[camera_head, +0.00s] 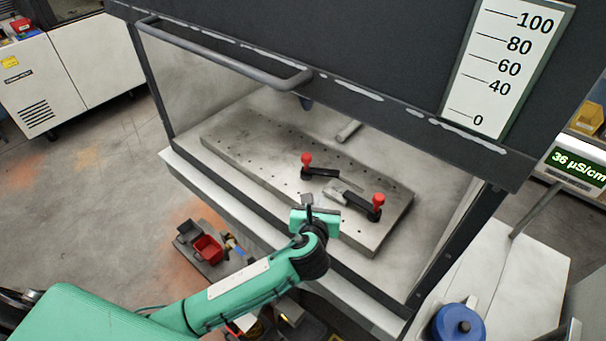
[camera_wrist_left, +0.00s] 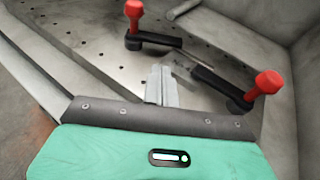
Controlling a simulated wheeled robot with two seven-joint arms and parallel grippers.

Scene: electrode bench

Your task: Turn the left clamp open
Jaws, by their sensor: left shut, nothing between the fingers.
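The left clamp, with a red knob and a black lever (camera_head: 322,172), sits on the perforated metal plate (camera_head: 250,144). Its lever also shows in the left wrist view (camera_wrist_left: 155,40). The right clamp (camera_head: 360,202), also red-knobbed with a black lever, stands nearer the plate's front right; it shows at the right of the wrist view (camera_wrist_left: 222,89). My left gripper (camera_head: 308,201) is shut and empty, over the plate's front edge, in front of the left clamp and apart from its knob. Its narrow fingers show in the wrist view (camera_wrist_left: 163,85). My right gripper is out of view.
The plate lies inside a hood with a raised sash, a grey handle bar (camera_head: 225,55) and a printed scale (camera_head: 507,62). A metal rod (camera_head: 348,131) lies behind the clamps. A red bin (camera_head: 207,248) and a blue-capped container (camera_head: 458,323) are outside the hood.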

